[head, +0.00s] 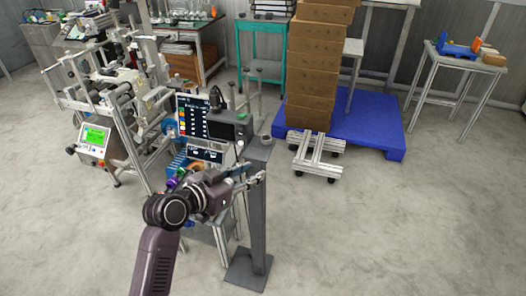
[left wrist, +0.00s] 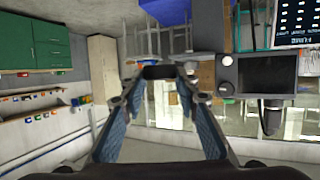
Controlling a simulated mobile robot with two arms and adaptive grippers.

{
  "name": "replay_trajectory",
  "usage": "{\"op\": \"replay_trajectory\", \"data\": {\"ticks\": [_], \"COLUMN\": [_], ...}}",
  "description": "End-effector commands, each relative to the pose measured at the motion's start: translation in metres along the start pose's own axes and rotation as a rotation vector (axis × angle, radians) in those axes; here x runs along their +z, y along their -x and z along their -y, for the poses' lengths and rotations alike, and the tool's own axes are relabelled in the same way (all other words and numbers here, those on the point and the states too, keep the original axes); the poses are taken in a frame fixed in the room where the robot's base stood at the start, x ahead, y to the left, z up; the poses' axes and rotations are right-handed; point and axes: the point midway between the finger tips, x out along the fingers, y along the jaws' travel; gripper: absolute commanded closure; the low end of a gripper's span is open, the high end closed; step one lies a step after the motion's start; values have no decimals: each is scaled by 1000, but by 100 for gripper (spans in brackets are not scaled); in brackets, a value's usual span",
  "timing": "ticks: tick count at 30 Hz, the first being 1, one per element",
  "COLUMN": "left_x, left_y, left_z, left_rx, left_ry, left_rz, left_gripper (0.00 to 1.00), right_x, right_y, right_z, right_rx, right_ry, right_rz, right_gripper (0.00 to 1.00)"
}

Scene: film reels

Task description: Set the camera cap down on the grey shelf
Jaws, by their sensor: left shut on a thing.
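My left gripper (head: 252,176) reaches in from the lower left, in front of a grey stand. In the left wrist view its two fingers (left wrist: 162,82) close in on a small dark piece (left wrist: 158,72) held at the tips, which looks like the camera cap. In the head view the cap is too small to make out. The grey stand (head: 258,215) has a post, a floor plate and a flat grey top (head: 259,149), which may be the grey shelf. The held piece is apart from that top. My right gripper is not in view.
A dark screen panel (head: 201,117) and a black unit (head: 232,126) are mounted by the stand's top, close to my gripper. A machine with rollers (head: 130,80) stands at left. Stacked brown boxes (head: 316,65) sit on a blue pallet (head: 385,125) behind. The floor at right is clear.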

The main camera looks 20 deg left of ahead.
Motion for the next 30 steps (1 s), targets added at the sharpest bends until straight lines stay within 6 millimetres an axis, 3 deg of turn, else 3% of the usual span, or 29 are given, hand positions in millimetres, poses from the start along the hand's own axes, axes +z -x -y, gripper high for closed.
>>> {"op": "replay_trajectory", "data": {"ticks": [1,5,9,13,18,23,30], "left_x": [-19,-58,-109,-158,-196,-204,-152], "left_y": [-8,-23,-32,-32,-28,-27,-44], "left_z": [5,19,32,42,49,51,51], "left_rx": [-43,-164,-296,-412,-503,-532,-535], "left_ry": [11,53,101,146,180,192,191], "left_rz": [-7,-8,-10,-7,1,7,17], "left_gripper": [88,88,88,88,88,88,88], "right_x": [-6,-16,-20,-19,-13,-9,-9], "right_y": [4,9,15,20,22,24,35], "right_z": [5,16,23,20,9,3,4], "right_rx": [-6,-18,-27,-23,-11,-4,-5], "right_ry": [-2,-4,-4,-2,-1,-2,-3], "right_rz": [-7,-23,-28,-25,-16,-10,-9], "right_gripper": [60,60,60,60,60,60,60]}}
